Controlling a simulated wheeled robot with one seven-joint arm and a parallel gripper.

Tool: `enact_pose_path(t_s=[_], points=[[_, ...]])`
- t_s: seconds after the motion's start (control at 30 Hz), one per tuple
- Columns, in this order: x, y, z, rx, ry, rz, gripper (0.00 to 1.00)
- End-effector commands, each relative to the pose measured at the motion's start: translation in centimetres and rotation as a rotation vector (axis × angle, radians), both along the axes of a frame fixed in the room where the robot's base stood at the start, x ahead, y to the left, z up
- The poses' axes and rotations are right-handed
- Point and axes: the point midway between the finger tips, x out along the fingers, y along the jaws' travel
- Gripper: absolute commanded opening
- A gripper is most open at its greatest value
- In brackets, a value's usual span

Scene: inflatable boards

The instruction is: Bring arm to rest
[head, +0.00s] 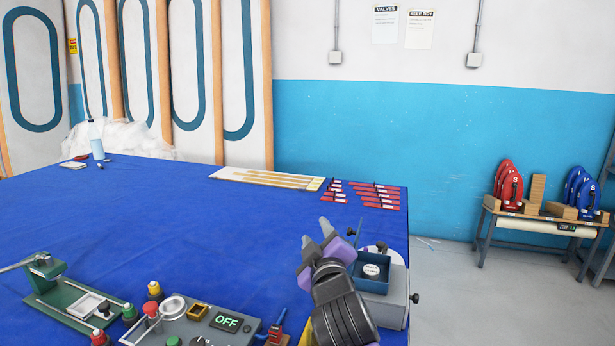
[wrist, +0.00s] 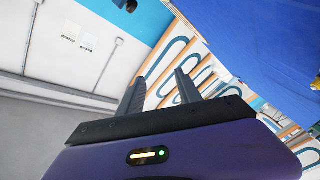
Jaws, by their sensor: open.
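My gripper (head: 327,232) is raised over the near right part of the blue-covered table (head: 180,220) in the head view. Its two fingers stand apart and point up and away, with nothing between them. In the wrist view the fingers of my gripper (wrist: 160,92) are also apart and empty, with the wall and tall boards beyond them. My arm hides part of a grey device with a blue tray (head: 373,283) behind it.
A control box reading OFF (head: 225,322) and a green lever press (head: 75,300) stand at the near edge. Red tags (head: 375,192) and wooden strips (head: 265,178) lie farther back. A bench (head: 535,222) with red and blue items stands right. The table's middle is clear.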

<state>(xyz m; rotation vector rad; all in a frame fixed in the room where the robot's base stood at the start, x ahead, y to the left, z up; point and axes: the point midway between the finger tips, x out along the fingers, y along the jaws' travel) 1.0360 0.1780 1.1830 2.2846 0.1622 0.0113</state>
Motion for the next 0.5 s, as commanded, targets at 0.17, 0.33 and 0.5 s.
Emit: enact_pose_path(t_s=[0.17,0.33,0.5], points=[[-5.4,-0.6,-4.2,0.200,-0.027,0.057,0.41],[-11.0,-2.1,-7.4,0.376,-0.046,0.084,0.41],[-17.1,-4.3,-10.0,0.523,-0.057,0.086,0.41]])
